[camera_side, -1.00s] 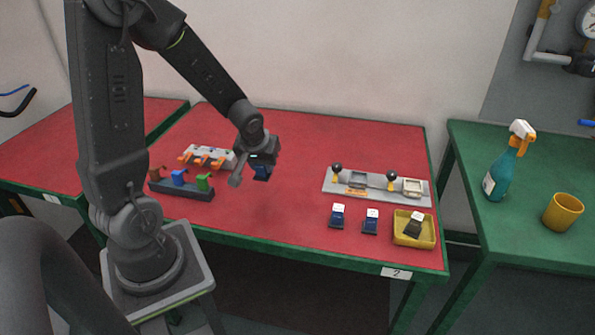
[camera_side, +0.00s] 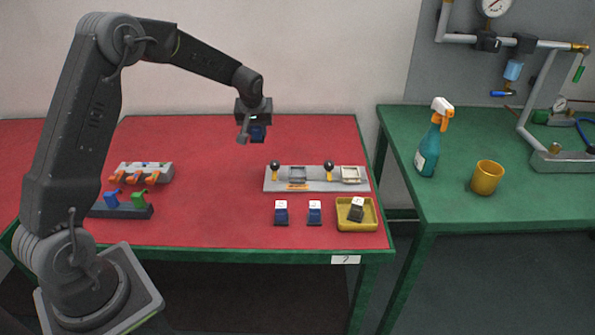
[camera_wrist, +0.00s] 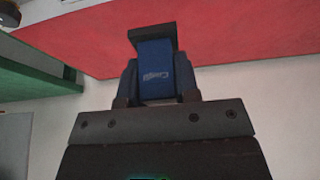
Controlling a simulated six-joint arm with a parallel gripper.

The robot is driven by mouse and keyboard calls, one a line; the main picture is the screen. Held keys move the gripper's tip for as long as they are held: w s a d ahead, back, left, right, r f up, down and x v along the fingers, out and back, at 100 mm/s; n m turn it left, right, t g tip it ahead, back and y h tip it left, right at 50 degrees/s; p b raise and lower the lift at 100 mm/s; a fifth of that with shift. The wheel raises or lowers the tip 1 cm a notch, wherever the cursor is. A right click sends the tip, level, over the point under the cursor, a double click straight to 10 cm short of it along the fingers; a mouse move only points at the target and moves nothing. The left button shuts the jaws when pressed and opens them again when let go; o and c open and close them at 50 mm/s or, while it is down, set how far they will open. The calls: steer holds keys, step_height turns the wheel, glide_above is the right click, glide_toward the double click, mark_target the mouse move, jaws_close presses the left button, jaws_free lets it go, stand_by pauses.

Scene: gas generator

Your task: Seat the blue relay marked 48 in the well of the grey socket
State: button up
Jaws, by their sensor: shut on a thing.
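My gripper (camera_side: 255,122) is high over the back of the red table, shut on a blue relay (camera_side: 258,134) that hangs below it. In the wrist view the blue relay (camera_wrist: 155,72) sits between the jaws, with a dark wider end pointing away from me. Its pale marking is too blurred to read as a number. A light grey plate (camera_side: 318,186) lies lower and to the right of my gripper in the side view. It carries a grey socket (camera_side: 297,174) on its left and a paler one (camera_side: 351,174) on its right; both look empty.
Two knobbed levers stand by the sockets. Two blue relays (camera_side: 281,213) (camera_side: 314,213) stand in front of the plate. A yellow tray (camera_side: 370,225) holds a dark relay (camera_side: 356,209). Clip racks (camera_side: 140,173) are at left. A spray bottle (camera_side: 428,155) and mug (camera_side: 487,178) are on the green table.

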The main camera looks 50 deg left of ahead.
glide_above(298, 168)
steer(key=s, duration=0.1)
steer(key=f, duration=0.4)
steer(key=d+f, duration=0.1)
steer(key=f, duration=0.1)
steer(key=shift+f, duration=2.4)
steer(key=shift+f, duration=0.15)
steer(key=o, duration=0.9)
steer(key=shift+o, duration=0.2)
steer(key=v, duration=1.2)
steer(key=shift+r, duration=0.25)
